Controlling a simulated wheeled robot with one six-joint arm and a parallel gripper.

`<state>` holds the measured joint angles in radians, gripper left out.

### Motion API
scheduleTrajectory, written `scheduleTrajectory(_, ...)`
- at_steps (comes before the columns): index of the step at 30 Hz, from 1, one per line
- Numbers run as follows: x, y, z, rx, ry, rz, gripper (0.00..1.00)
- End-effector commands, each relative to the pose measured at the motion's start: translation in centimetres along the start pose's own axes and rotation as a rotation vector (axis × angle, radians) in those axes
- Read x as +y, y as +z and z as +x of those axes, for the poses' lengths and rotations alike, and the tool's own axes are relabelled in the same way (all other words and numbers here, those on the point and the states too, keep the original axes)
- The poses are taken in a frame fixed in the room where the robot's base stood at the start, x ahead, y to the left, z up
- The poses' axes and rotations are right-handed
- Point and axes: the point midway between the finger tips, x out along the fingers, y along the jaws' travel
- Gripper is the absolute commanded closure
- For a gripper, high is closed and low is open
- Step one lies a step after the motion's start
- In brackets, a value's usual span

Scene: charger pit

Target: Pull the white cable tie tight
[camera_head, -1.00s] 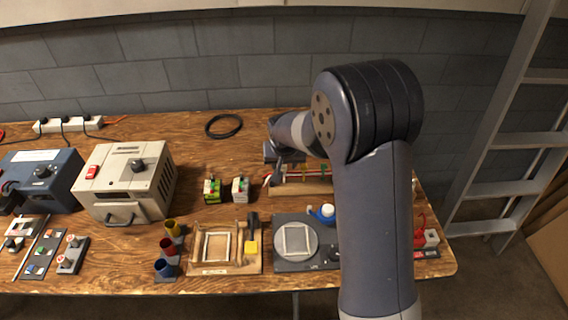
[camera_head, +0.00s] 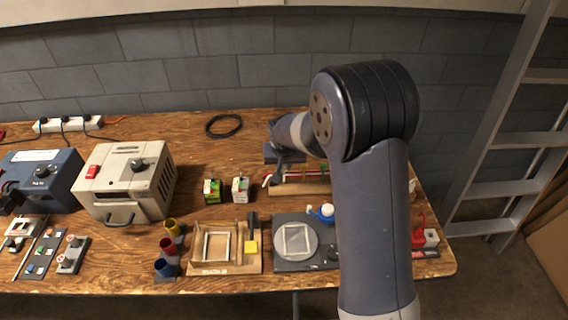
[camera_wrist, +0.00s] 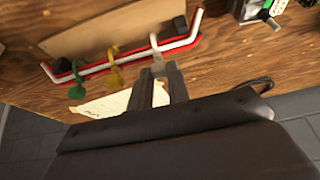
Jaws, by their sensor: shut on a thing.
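In the wrist view, the white cable tie (camera_wrist: 156,56) is looped around a bundle of white, red and black cables (camera_wrist: 130,62). Its tail runs down to my gripper (camera_wrist: 163,72), whose fingers are shut on it. A yellow tie (camera_wrist: 114,66) and a green tie (camera_wrist: 76,80) sit on the same bundle to the left. In the head view, the bundle (camera_head: 306,174) lies over a wooden board (camera_head: 298,189), and my arm partly hides it. I cannot tell how tight the white loop is.
Two small boxes (camera_head: 212,190) (camera_head: 241,188) stand left of the board.

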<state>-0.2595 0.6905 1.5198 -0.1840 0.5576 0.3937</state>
Motion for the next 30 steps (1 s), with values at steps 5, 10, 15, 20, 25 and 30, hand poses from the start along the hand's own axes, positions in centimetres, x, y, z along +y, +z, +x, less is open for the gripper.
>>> scheduleTrajectory(5,0.0,0.0,0.0,0.0,0.0,0.0,1.0)
scheduleTrajectory(10,0.0,-0.2,-0.5,0.001,0.0,0.0,1.0)
scheduleTrajectory(15,0.0,-1.4,-3.1,0.003,-0.001,0.002,1.0)
scheduleTrajectory(20,0.0,-1.8,-4.4,0.001,0.0,0.0,1.0)
scheduleTrajectory(25,0.0,-1.8,-4.2,0.0,0.0,0.0,1.0)
scheduleTrajectory(30,0.0,-1.8,-4.2,0.0,0.0,0.0,0.74)
